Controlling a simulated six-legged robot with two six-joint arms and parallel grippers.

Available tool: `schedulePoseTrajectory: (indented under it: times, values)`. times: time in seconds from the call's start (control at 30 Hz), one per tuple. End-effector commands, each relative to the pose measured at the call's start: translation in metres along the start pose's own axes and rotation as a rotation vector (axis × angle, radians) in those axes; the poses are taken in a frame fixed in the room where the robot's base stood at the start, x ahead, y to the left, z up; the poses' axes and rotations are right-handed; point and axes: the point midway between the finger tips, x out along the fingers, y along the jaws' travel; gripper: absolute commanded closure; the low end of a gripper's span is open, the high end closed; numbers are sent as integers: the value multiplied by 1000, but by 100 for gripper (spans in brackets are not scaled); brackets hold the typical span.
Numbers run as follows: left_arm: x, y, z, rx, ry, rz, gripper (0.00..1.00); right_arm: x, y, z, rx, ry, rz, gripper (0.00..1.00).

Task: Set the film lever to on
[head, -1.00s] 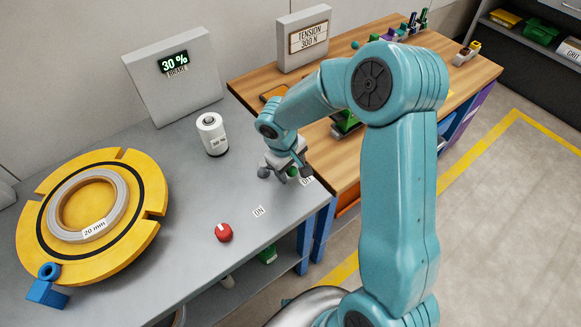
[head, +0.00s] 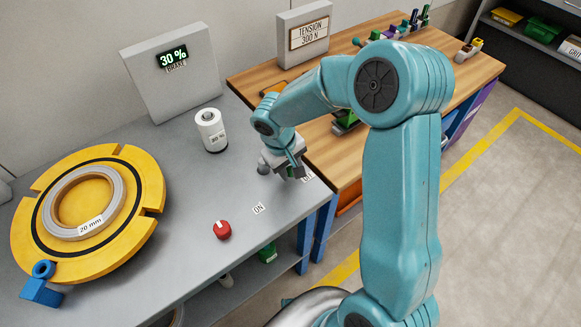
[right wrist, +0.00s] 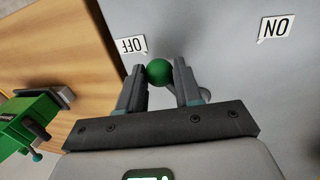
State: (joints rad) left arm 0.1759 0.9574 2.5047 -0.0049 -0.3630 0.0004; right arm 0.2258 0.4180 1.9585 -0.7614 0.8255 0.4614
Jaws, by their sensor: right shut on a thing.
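The film lever has a green ball knob (right wrist: 159,72) on a grey arm, seen in the right wrist view close to the OFF label (right wrist: 131,45). The ON label (right wrist: 275,28) is farther right in that view, and shows on the grey bench in the head view (head: 259,208). My right gripper (right wrist: 160,78) is shut on the green knob, one finger on each side. In the head view my right gripper (head: 284,172) is low over the bench's right edge and hides the knob. My left gripper is not in view.
On the grey bench stand a red knob (head: 222,230), a white cylinder (head: 211,131), a yellow turntable (head: 140,225) with a coil, and a 30 % brake display (head: 172,58). A wooden table (head: 320,150) adjoins on the right.

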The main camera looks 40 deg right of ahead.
Motion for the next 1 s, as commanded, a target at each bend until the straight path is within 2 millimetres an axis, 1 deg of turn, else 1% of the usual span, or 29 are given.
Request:
schedulePoseTrajectory:
  times: [0.03,0.1,0.4,0.7,1.0]
  values:
    - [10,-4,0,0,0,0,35,3,-2,-2,41,5,2,100]
    - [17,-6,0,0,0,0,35,2,-6,0,98,-5,2,100]
    - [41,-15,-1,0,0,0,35,-4,-25,6,375,-58,-1,100]
    - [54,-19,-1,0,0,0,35,-10,-46,7,654,-113,-1,100]
    - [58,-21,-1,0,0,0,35,-15,-65,2,924,-167,-2,100]
